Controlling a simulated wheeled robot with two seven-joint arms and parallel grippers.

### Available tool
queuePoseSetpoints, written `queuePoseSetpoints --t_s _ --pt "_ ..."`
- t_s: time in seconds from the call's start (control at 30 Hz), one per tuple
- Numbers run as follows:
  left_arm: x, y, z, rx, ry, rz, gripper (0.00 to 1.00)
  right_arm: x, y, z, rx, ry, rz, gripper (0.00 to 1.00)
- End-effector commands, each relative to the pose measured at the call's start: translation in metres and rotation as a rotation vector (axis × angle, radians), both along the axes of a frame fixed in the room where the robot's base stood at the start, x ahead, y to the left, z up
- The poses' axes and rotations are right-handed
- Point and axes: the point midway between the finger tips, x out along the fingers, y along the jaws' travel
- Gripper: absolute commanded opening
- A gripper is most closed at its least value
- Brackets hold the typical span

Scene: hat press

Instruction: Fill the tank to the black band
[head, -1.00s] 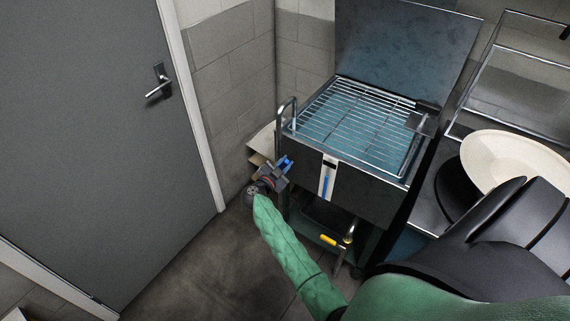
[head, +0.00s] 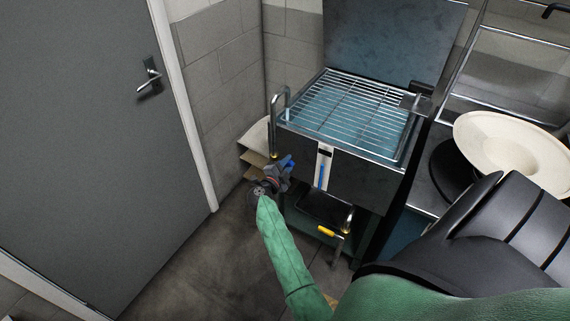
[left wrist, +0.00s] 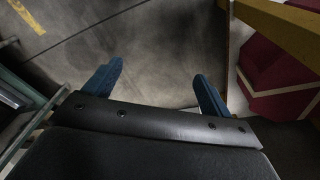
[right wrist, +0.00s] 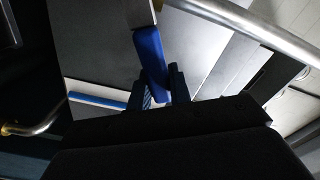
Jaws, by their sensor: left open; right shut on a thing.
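The steel tank (head: 335,168) stands open, with bluish water under its wire rack (head: 352,108). On its front is a white gauge strip (head: 325,150) with a black band near the top. The blue column (head: 321,176) in it ends a little below that band; the gauge also shows in the right wrist view (right wrist: 98,101). A chrome spout (head: 280,92) bends over the tank's left corner. My right gripper (head: 284,172) is shut on a blue handle (right wrist: 150,52) beside the tank's left front. My left gripper (left wrist: 155,90) is open and empty over the floor.
A cream hat (head: 510,150) is at the right. A grey door (head: 85,120) is at the left. Dark red blocks (left wrist: 280,75) stand near my left gripper. Floor in front is clear.

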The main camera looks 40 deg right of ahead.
Motion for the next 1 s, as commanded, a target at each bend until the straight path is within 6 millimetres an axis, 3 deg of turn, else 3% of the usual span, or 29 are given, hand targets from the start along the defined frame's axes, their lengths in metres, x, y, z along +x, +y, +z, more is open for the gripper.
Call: queuePoseSetpoints --t_s 0.3,0.77,0.8,0.83,1.0 --pt "0.009 -0.006 0.037 -0.007 -0.003 -0.001 0.84 -0.004 -0.001 -0.010 0.038 -0.085 0.000 0.00" --pt "0.009 -0.006 0.042 -0.007 -0.001 -0.001 0.84 -0.004 -0.001 -0.010 0.041 -0.096 0.000 0.00" --pt "0.009 -0.006 0.041 -0.007 -0.001 -0.001 0.84 -0.004 -0.001 -0.010 0.041 -0.096 0.000 0.24" --pt "0.009 -0.006 0.041 -0.007 -0.001 -0.001 0.84 -0.004 -0.001 -0.010 0.041 -0.096 0.000 0.29" --pt "0.008 -0.006 0.041 -0.008 0.001 -0.001 0.84 -0.004 -0.001 -0.009 0.041 -0.096 0.000 0.29"
